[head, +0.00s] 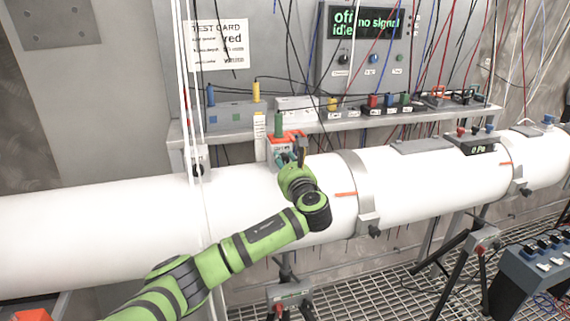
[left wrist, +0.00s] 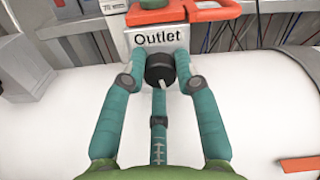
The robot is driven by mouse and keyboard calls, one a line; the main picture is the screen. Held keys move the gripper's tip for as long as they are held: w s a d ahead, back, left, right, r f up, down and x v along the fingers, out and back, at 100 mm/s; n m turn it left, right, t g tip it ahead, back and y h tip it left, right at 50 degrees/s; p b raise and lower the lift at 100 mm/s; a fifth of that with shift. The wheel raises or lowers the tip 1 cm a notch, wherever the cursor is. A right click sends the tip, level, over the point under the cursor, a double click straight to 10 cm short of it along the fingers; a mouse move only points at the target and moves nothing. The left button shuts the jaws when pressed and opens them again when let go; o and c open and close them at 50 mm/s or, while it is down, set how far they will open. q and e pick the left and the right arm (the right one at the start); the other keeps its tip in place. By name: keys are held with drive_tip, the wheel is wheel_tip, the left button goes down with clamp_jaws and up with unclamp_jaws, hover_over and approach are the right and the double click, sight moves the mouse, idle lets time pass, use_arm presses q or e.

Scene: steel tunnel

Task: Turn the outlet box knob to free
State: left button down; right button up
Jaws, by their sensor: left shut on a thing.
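The outlet box (left wrist: 155,38) is a light grey box labelled "Outlet", and its black round knob (left wrist: 160,69) with a white mark shows on its front in the left wrist view. My left gripper (left wrist: 161,65) has its teal fingers closed on both sides of the knob. In the head view my left gripper (head: 297,160) reaches the outlet box (head: 279,149) above the white pipe, and the arm hides part of the box and the knob. I cannot read any "free" marking. My right gripper is not in view.
The long white pipe (head: 95,225) runs below the box, with a metal clamp (head: 362,190) to the right. A shelf (head: 235,133) with coloured plugs stands behind. Cables hang in front of the display panel (head: 366,45). An orange handle (left wrist: 200,10) sits above the box.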

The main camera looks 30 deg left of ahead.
use_arm(q)
drive_tip(key=n+b, duration=0.2)
drive_tip(key=n, duration=0.3)
drive_tip(key=shift+b, duration=0.35)
drive_tip(key=n+b, duration=0.3)
drive_tip(key=n, duration=0.3)
drive_tip(key=n+b, duration=0.4)
drive_tip(key=n, duration=0.1)
drive_tip(key=shift+f, duration=0.1)
drive_tip(key=n+b, duration=0.4)
drive_tip(key=n, duration=0.1)
drive_tip(key=shift+n, duration=0.4)
drive_tip(key=n+b, duration=0.3)
drive_tip(key=n, duration=0.1)
drive_tip(key=shift+f, duration=0.15)
drive_tip(key=n+b, duration=0.2)
drive_tip(key=n, duration=0.2)
drive_tip(key=shift+n, duration=0.4)
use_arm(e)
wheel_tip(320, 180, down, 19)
use_arm(q)
drive_tip(key=shift+n+b, duration=0.35)
drive_tip(key=shift+n, duration=1.05)
drive_tip(key=shift+n+b, duration=0.3)
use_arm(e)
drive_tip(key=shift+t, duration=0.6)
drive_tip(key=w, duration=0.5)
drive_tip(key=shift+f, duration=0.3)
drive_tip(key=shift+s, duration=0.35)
